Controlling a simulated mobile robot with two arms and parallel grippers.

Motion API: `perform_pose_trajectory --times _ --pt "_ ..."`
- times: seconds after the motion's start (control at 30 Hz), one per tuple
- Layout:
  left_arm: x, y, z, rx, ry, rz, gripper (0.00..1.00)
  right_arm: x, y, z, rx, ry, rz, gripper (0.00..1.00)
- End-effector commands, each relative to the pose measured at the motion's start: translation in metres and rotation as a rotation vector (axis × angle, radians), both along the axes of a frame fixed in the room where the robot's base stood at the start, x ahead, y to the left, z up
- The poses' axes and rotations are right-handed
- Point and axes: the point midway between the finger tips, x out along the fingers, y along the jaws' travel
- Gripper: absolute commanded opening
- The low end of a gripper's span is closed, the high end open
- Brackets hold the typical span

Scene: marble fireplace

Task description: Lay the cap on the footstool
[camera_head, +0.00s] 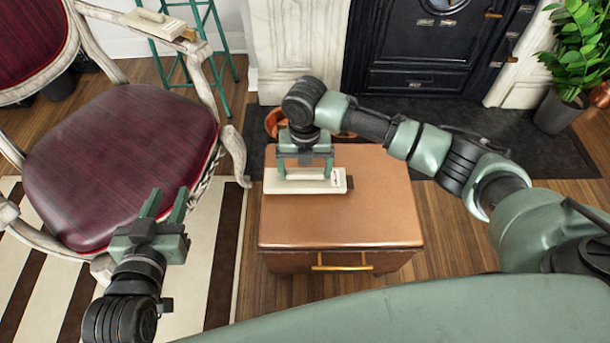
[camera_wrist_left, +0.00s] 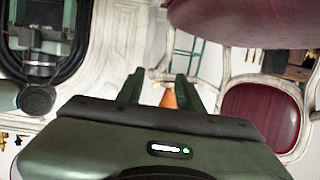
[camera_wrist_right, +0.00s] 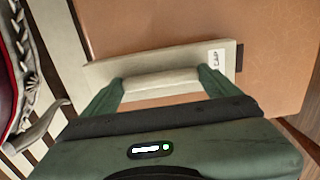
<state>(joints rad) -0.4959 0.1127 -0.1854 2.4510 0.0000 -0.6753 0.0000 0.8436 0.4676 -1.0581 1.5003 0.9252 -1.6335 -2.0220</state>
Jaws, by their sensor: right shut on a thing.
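The cap is a cream flat plate with a raised bar and a small lettered label (camera_head: 325,187); it also shows in the right wrist view (camera_wrist_right: 228,62). It lies level at the back left of the brown-topped footstool (camera_head: 345,225), touching it or just above it; I cannot tell which. My right gripper (camera_head: 305,172) is shut on the cap's raised bar from above. The footstool's top also fills much of the right wrist view (camera_wrist_right: 170,30). My left gripper (camera_head: 168,205) is open and empty, left of the footstool and in front of the armchair.
A wine-red armchair (camera_head: 120,150) stands left; a similar cream plate (camera_head: 155,24) rests on its arm. A copper vessel (camera_head: 275,122) is behind the footstool. A black fireplace (camera_head: 425,50) and a potted plant (camera_head: 560,105) are behind. The footstool's front and right top are clear.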

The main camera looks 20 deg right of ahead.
Motion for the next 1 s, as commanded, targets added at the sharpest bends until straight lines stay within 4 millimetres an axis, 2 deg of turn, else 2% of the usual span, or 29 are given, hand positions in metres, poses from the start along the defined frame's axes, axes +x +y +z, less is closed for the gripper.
perform_pose_trajectory --times 0.1,0.27,0.63,0.67,0.7,1.0 --pt "0.008 -0.005 0.018 -0.027 -0.108 -0.007 0.36 0.000 0.000 -0.017 0.000 0.001 -0.001 0.50" --pt "0.012 -0.008 0.035 -0.047 -0.190 -0.013 0.36 0.000 0.000 -0.024 0.000 -0.001 -0.001 0.50" --pt "0.011 -0.008 0.036 -0.047 -0.190 -0.013 0.36 0.000 0.000 -0.027 0.001 0.000 -0.001 0.50" --pt "0.011 -0.008 0.036 -0.047 -0.188 -0.013 0.36 0.000 0.000 -0.027 0.001 0.000 -0.001 0.93" --pt "0.011 -0.008 0.036 -0.047 -0.188 -0.013 0.36 0.000 0.000 -0.027 0.001 0.000 0.000 1.00" --pt "0.011 -0.008 0.036 -0.047 -0.190 -0.012 0.36 0.000 0.000 -0.024 0.001 -0.001 0.000 1.00"
